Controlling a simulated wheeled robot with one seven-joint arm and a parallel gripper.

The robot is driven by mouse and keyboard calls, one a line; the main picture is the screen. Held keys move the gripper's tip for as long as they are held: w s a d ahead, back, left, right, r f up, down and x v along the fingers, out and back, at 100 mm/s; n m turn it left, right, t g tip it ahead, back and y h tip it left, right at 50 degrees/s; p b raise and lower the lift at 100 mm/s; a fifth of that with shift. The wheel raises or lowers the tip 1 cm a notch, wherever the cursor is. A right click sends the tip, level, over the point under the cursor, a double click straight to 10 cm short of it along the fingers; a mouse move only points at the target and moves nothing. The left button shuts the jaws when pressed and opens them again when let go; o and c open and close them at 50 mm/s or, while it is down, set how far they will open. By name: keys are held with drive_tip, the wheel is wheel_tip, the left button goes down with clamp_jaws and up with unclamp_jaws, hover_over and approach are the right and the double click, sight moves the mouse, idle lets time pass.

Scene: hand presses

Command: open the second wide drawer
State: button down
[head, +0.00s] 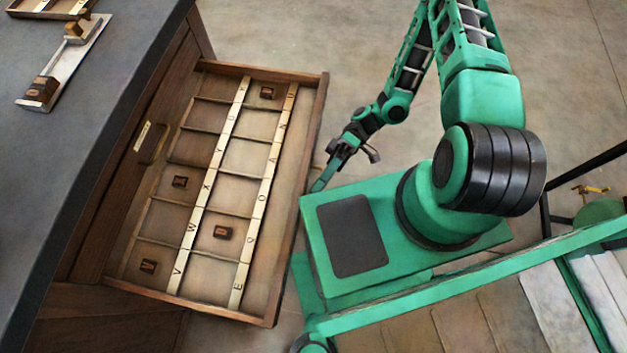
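A wide wooden drawer (318,110) stands far out from the dark-topped cabinet. Its inside is split into compartments by pale lettered strips, and a few small dark blocks lie in it. A closed wooden drawer front (122,165) with a pale label and a dark pull shows above it, so the open one looks to be the second down. My gripper (340,170) is just right of the open drawer's front edge and seems apart from it. Its fingers are small and seen at an angle; I cannot tell whether they are open. The open drawer's outer face and pull are hidden.
The dark countertop (80,150) fills the left, with a small metal and wood tool (68,60) and a wooden tray (45,8) on it. My green base and arm fill the right. Bare concrete floor (290,35) lies beyond the drawer.

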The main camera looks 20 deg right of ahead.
drive_tip(key=shift+w+f, duration=0.2)
drive_tip(key=shift+w, duration=0.05)
drive_tip(key=c, duration=2)
unclamp_jaws()
drive_tip(key=shift+o, duration=0.5)
drive_tip(key=shift+r, duration=0.1)
drive_tip(key=v, duration=1.1)
drive_tip(key=shift+a, duration=0.15)
